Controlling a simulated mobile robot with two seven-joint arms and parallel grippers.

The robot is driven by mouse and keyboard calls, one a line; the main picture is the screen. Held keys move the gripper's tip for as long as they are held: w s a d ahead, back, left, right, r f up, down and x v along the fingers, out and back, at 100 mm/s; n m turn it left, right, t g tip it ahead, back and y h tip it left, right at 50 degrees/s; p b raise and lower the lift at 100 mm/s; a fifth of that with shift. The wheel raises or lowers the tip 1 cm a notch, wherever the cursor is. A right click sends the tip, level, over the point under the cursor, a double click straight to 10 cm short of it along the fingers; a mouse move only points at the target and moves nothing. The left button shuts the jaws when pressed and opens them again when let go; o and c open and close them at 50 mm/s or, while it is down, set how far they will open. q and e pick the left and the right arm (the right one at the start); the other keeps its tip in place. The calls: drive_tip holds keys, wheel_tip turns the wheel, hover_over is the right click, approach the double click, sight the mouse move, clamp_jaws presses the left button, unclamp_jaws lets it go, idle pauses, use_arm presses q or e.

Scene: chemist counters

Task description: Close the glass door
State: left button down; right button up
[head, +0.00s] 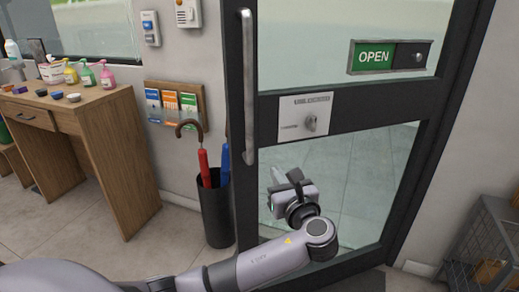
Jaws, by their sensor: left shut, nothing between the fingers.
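The glass door (345,180) has a dark frame and stands in the middle and right of the head view. A long vertical metal handle (248,85) runs along its left stile. My left gripper (278,176) is shut and empty in front of the lower pane, below the lock plate and right of the handle. Whether it touches the glass is unclear. My right gripper is out of view.
A black umbrella stand (215,215) with a red and a blue umbrella stands just left of the door. A wooden counter (95,135) with bottles and small bowls is at the left. A brochure rack (175,105) hangs on the wall. A wire basket (485,240) is at the lower right.

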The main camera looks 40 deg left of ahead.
use_arm(q)
approach(255, 141)
drive_tip(key=x, duration=0.7)
idle(0.5)
